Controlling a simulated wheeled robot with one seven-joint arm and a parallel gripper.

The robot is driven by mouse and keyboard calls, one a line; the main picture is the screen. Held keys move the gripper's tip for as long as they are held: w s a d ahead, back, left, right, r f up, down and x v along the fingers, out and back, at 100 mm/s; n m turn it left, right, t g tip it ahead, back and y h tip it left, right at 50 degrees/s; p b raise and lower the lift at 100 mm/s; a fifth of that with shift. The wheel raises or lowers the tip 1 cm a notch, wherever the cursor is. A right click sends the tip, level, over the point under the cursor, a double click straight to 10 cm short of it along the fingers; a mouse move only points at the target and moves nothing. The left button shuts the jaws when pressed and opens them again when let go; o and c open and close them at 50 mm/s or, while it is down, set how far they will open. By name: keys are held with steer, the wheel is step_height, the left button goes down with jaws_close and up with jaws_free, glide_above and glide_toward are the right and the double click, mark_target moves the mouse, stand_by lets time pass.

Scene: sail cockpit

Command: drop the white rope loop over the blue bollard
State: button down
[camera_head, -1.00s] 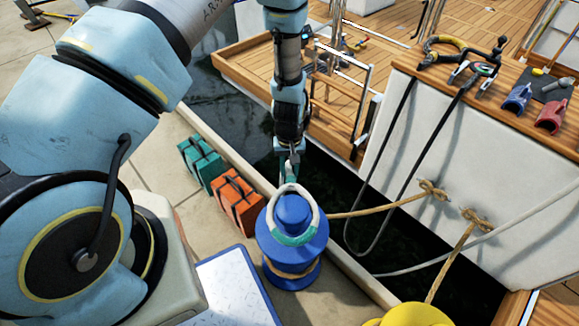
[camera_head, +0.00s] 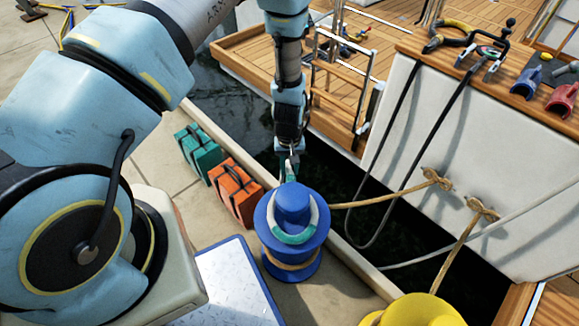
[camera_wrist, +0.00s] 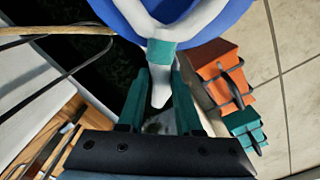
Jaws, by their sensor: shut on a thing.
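The blue bollard (camera_head: 292,195) stands on the quay in the head view, with a tan rope around its lower part. The white rope loop (camera_head: 312,212), with a teal band at its front, lies around the bollard's raised top, against the wide blue rim below; its far side is hidden behind the top. My gripper (camera_head: 290,168) is just behind the bollard. In the wrist view, the fingers of my gripper (camera_wrist: 160,98) are shut on the loop's white tail, just below a teal band, beside the blue bollard (camera_wrist: 215,18).
Teal (camera_head: 199,153) and orange (camera_head: 236,192) cases stand left of the bollard. A yellow bollard (camera_head: 414,311) is at the front right. Tan ropes (camera_head: 390,199) run to the white hull (camera_head: 470,160). Dark water lies between quay and boat.

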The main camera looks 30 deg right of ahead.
steer(key=c, duration=0.5)
jaws_free()
step_height(320, 180, up, 11)
steer(key=p, duration=0.1)
steer(key=shift+w, duration=0.1)
stand_by(0.7)
